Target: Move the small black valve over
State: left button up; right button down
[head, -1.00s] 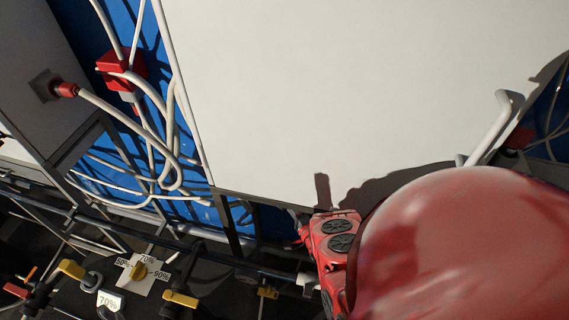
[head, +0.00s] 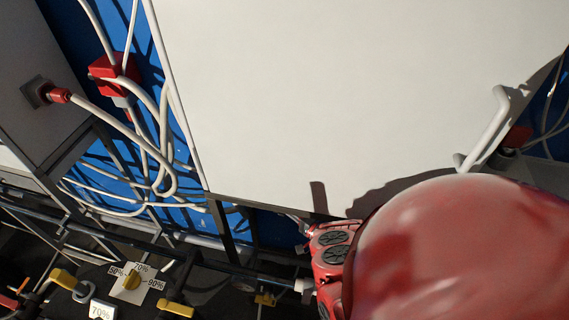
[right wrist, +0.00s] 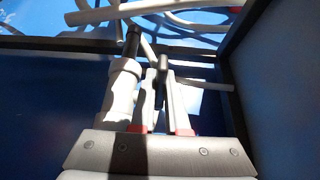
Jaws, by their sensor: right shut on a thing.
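My right gripper (right wrist: 161,84) shows in the right wrist view as two slim pale fingers with red at their bases. It is shut on a narrow dark piece, which I take to be the small black valve (right wrist: 163,70); the fingers hide much of it. A white pipe fitting with a black upper part (right wrist: 132,42) stands just left of the fingers. In the head view my red right arm covers the lower right, and the valve cannot be made out there. My left gripper is out of view.
A large white cabinet panel (head: 350,100) with a light handle (head: 486,130) fills the middle of the head view. Cables and a red connector box (head: 114,74) hang at the left. Yellow-handled valves (head: 176,309) and a percentage dial (head: 131,283) sit at lower left.

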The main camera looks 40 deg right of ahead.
jog(key=c, duration=1.2)
grip_release()
jog(key=shift+c, duration=0.2)
jog(key=shift+o, duration=0.2)
jog(key=shift+s, duration=0.15)
jog(key=s+d, duration=0.1)
jog(key=s, duration=0.7)
jog(key=s+d, duration=0.2)
jog(key=s, duration=0.6)
jog(key=shift+s+d, duration=0.25)
jog(key=shift+s, duration=0.15)
